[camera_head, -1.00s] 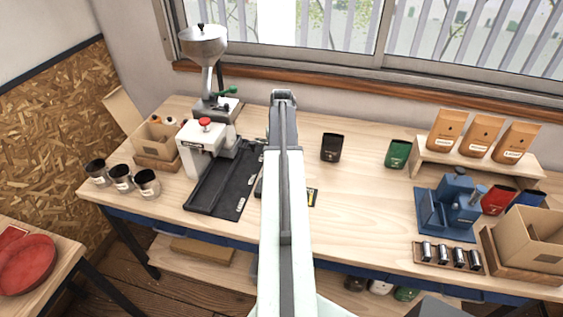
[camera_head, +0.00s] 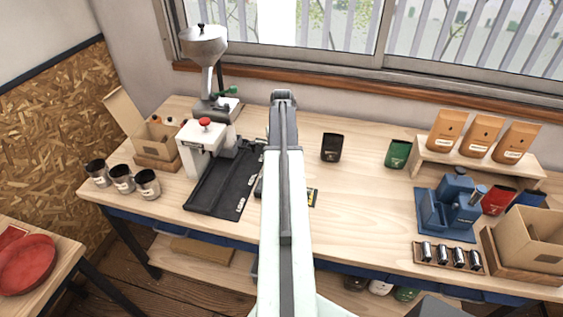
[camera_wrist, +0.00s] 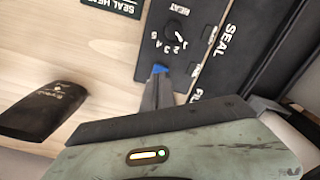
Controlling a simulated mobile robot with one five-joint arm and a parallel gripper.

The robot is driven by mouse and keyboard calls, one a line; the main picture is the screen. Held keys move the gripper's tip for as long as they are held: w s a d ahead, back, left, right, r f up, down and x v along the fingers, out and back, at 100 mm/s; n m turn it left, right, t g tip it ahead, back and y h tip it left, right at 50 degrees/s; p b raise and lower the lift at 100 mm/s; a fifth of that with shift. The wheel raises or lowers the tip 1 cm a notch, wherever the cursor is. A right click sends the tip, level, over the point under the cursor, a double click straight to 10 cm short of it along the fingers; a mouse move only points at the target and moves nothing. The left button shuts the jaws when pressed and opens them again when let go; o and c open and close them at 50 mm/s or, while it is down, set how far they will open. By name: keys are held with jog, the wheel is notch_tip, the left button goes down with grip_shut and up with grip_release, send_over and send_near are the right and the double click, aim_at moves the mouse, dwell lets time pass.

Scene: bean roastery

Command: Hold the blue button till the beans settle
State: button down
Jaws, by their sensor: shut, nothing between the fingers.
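The blue button (camera_wrist: 160,69) shows in the wrist view on a black control panel (camera_wrist: 176,22), just below a dial numbered 1 to 5 and marked HEAT. My gripper (camera_wrist: 158,78) is shut and empty, and its fingertips are right at the button and cover part of it. I cannot tell whether the button is pressed down. In the head view my arm hides the button and most of the panel. The beans are not visible.
The black sealer bed (camera_head: 222,185) and white machine with a red knob (camera_head: 204,143) stand left of my arm. A black pouch (camera_head: 331,147) and a green pouch (camera_head: 397,154) stand to the right. Steel cups (camera_head: 122,178) line the left edge. The middle-right tabletop is clear.

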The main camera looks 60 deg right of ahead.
jog(key=shift+f, duration=0.1)
jog(key=shift+f+b, duration=1.05)
jog(key=shift+b, duration=0.1)
jog(key=shift+r, duration=0.1)
dwell(1.8)
notch_tip(320, 180, up, 6)
jog(key=p, duration=0.6)
jog(key=shift+r, duration=0.1)
jog(key=shift+s+f, duration=0.1)
jog(key=shift+f, duration=0.1)
dwell(0.3)
